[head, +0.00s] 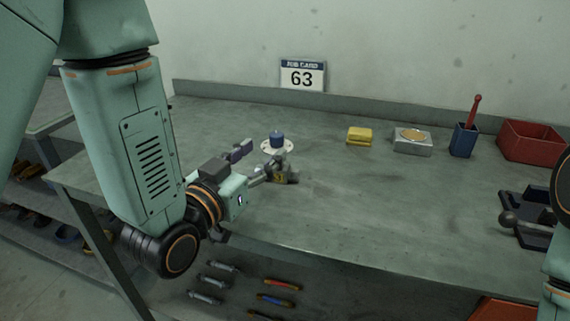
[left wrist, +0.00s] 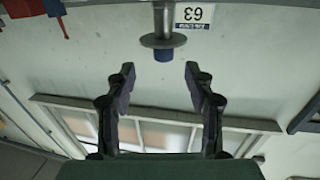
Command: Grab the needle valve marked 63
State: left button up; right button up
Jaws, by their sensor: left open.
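A valve (head: 277,145) with a blue top, a pale round disc and a metal body stands upright on the bench. No number is legible on it. A job card (head: 302,76) reading 63 stands behind it against the wall. My left gripper (head: 252,164) is open just left of the valve, its fingers pointing toward it. In the left wrist view, which is upside down, the valve (left wrist: 162,40) is centred beyond the open, empty fingertips of the left gripper (left wrist: 160,72). My right gripper is not in view.
On the bench (head: 360,210) are a yellow block (head: 359,135), a grey box (head: 412,142), a blue cup (head: 463,140) with a red handle, a red bin (head: 532,143) and a dark metal object (head: 528,220). The bench's middle front is clear. Tools lie on the shelf below.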

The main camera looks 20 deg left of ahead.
aim_at(272, 139)
pick_arm(q)
jog(key=shift+w+a+b, duration=0.25)
jog(key=shift+a+b, duration=0.2)
jog(key=shift+b, duration=0.2)
jog(key=shift+w, duration=0.25)
jog(key=shift+w+d+b, duration=0.45)
jog(key=shift+w+d, duration=0.1)
jog(key=shift+d, duration=0.05)
jog(key=x, duration=0.4)
jog(key=shift+w+a+r, duration=0.1)
jog(key=shift+w, duration=0.5)
jog(key=shift+s, duration=0.2)
jog(key=shift+c, duration=1.4)
jog(key=shift+w, duration=0.15)
jog(key=c, duration=0.4)
grip_shut()
